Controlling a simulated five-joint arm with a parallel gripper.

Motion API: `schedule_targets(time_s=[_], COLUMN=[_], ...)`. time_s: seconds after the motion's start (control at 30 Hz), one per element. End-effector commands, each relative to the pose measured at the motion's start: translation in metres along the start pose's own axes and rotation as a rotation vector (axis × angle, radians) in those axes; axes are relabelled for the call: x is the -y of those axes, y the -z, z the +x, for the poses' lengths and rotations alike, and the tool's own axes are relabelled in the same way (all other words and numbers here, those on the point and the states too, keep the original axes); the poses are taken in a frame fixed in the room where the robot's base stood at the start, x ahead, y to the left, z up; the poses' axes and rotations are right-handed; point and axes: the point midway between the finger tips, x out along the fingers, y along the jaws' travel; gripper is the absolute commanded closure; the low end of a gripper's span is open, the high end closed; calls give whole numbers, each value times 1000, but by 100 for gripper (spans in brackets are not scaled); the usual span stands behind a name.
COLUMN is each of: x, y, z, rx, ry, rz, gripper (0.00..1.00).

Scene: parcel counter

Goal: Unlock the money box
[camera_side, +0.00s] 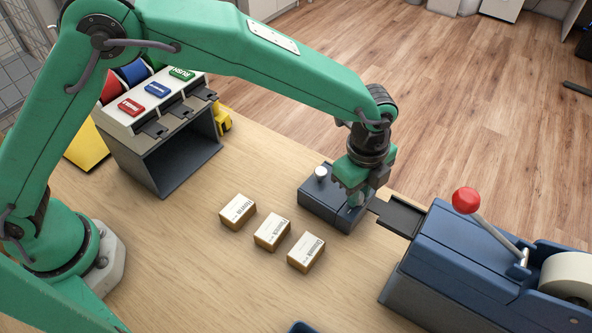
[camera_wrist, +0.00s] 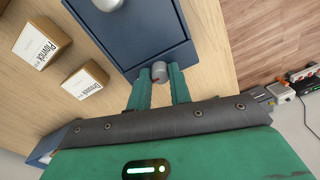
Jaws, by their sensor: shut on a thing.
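The money box (camera_side: 325,205) is a low dark-blue box near the back edge of the counter; it fills the top middle of the wrist view (camera_wrist: 133,44). A white round knob (camera_side: 321,173) stands on its top at the left; it also shows in the wrist view (camera_wrist: 107,3). My gripper (camera_side: 356,201) points down over the right part of the box. In the wrist view its green fingers (camera_wrist: 159,84) are shut on a small grey cylinder (camera_wrist: 159,71) with a reddish mark, at the box's near edge. I cannot tell whether it is a key or a lock knob.
Three small labelled cartons (camera_side: 272,231) lie to the left of the box. A blue machine with a red-balled lever (camera_side: 466,201) and a dark tray (camera_side: 401,215) stand close on the right. A grey slotted bin (camera_side: 178,157) stands at the left.

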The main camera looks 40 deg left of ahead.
Motion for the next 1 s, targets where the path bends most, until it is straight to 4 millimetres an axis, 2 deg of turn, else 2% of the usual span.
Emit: schedule_targets(time_s=[0.27, 0.3, 0.37, 0.4, 0.77, 1.0], x=[0, 0, 0, 0, 0, 1], y=[0, 0, 0, 0, 0, 0], z=[0, 0, 0, 0, -3, -21], rx=[0, 0, 0, 0, 0, -1], ry=[0, 0, 0, 0, 1, 2], rz=[0, 0, 0, 0, -1, -1], gripper=[100, 72, 60, 58, 58, 58])
